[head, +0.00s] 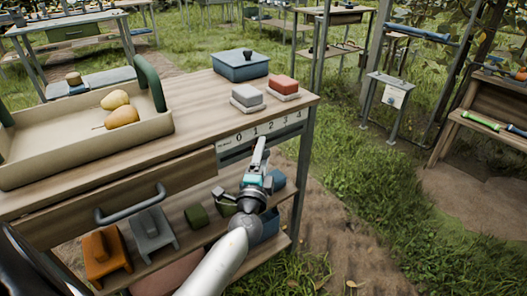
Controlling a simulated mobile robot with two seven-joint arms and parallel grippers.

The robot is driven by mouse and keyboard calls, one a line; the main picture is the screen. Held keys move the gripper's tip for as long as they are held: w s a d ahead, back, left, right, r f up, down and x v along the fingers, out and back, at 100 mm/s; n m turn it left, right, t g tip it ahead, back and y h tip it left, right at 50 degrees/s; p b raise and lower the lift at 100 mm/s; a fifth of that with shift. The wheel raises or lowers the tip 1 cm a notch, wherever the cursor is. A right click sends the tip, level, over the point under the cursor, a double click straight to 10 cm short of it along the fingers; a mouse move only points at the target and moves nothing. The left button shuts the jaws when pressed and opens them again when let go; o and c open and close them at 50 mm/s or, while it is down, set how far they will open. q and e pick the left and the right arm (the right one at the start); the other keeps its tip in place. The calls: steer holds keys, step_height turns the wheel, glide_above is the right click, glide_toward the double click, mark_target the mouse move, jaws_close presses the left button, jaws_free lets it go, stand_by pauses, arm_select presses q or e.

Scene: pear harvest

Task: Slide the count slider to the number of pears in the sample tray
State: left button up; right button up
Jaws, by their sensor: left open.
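The cream sample tray (90,143) with dark green handles stands on the left of the wooden bench. Two yellow-orange pears are seen in it, one pear (115,99) behind the other pear (122,117). The slider's knob cannot be made out; the gripper covers part of the strip. I cannot tell whether the fingers touch it. My right gripper is out of view.
A blue lidded box (240,66), a grey-and-white block (247,98) and a red-and-white block (283,87) stand on the bench behind the strip. A drawer handle (131,204) juts out at the left. Orange, grey and green items fill the lower shelf.

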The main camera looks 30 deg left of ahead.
arm_select(q)
steer(key=shift+x, duration=0.8)
jaws_close()
stand_by(1.0)
